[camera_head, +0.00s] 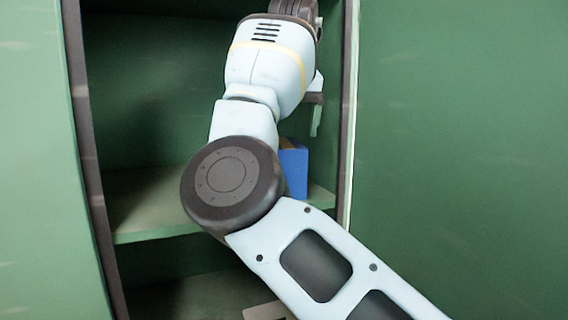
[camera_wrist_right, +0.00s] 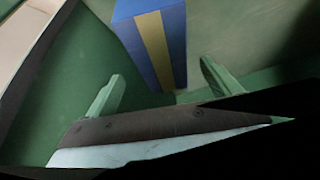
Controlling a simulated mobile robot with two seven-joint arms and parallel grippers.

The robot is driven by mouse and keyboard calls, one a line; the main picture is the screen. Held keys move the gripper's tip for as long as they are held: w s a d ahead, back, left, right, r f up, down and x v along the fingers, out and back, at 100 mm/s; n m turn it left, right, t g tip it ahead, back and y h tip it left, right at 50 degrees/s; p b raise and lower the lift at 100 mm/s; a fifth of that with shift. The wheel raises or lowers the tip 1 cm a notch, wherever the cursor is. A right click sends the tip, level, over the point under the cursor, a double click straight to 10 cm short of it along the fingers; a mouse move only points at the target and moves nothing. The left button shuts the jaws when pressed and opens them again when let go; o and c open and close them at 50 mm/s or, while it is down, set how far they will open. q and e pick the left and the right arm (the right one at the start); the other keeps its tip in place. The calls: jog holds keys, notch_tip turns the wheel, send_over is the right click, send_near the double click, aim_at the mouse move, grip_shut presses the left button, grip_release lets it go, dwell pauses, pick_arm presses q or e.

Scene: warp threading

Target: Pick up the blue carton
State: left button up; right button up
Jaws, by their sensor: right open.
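The blue carton (camera_head: 294,168) stands upright on a green shelf, partly hidden behind my right arm in the head view. In the right wrist view the carton (camera_wrist_right: 128,40) is blue with a yellow stripe down one face. My right gripper (camera_wrist_right: 160,80) is open, its two pale green fingers apart. The carton's lower end appears between and beyond the fingertips, and nothing is held. In the head view one finger of the right gripper (camera_head: 316,118) shows just above the carton. My left gripper is not in view.
The green cabinet has a shelf (camera_head: 150,205) with bare room left of my arm. Dark-edged side walls (camera_head: 85,140) bound the opening on both sides. A lower compartment (camera_head: 190,295) holds a pale flat item (camera_head: 262,311), mostly hidden by my arm.

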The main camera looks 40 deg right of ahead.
jog(key=shift+s+a, duration=0.1)
jog(key=shift+f, duration=0.45)
jog(key=shift+w+x, duration=0.2)
jog(key=shift+x, duration=1.5)
jog(key=shift+w+x, duration=0.15)
jog(key=shift+x, duration=1.5)
jog(key=shift+f, duration=0.2)
jog(key=c, duration=1.3)
jog(key=shift+o, duration=0.2)
jog(key=shift+r, duration=0.1)
jog(key=shift+r, duration=5.2)
